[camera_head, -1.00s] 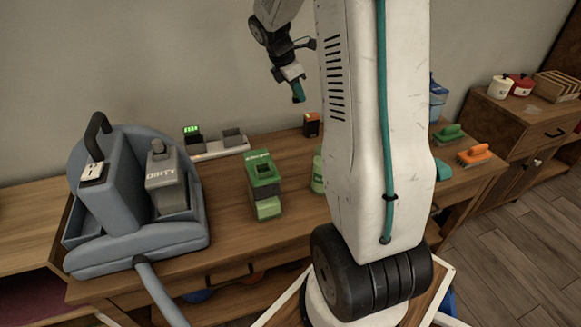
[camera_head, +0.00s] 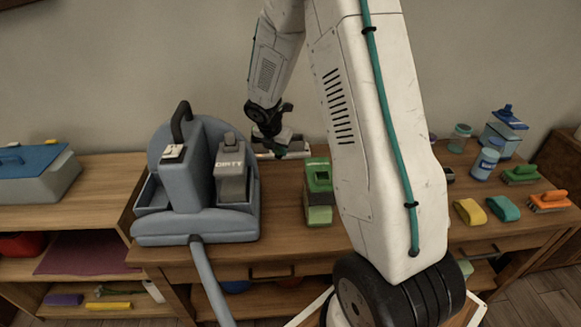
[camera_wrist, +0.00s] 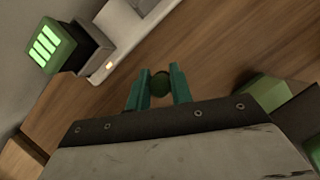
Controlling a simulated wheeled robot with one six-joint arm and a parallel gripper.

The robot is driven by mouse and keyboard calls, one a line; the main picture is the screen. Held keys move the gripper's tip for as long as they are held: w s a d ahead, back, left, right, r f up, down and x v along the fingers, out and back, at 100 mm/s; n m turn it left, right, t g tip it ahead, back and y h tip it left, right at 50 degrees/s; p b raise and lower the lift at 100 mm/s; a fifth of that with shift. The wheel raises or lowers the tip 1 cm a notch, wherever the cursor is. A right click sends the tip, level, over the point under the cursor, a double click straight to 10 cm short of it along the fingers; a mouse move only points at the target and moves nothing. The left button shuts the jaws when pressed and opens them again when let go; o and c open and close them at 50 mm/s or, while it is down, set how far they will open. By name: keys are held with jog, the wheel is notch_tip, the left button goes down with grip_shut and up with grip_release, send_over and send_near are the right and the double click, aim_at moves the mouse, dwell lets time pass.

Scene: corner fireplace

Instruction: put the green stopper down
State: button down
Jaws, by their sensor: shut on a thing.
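In the wrist view, my gripper (camera_wrist: 158,88) has its two teal fingers closed on a small round dark green stopper (camera_wrist: 160,84). The wooden table top (camera_wrist: 205,50) lies beyond it; I cannot tell how far the stopper is above it. In the head view, my gripper (camera_head: 284,142) hangs over the back of the table, left of the green-topped box (camera_head: 318,176) and in front of the grey tray. The stopper cannot be made out there.
A blue-grey machine marked DIRTY (camera_head: 195,225) stands left of my gripper. A grey charger tray (camera_wrist: 125,25) with a green-lit block (camera_wrist: 45,46) lies near the wall. Sponges (camera_head: 470,211) and brushes (camera_head: 549,201) lie at the right. Bare wood shows around the stopper.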

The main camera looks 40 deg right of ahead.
aim_at(281, 170)
jog(key=shift+f, duration=3.2)
jog(key=shift+f, duration=0.1)
jog(key=c, duration=1.2)
grip_release()
jog(key=shift+c, duration=0.2)
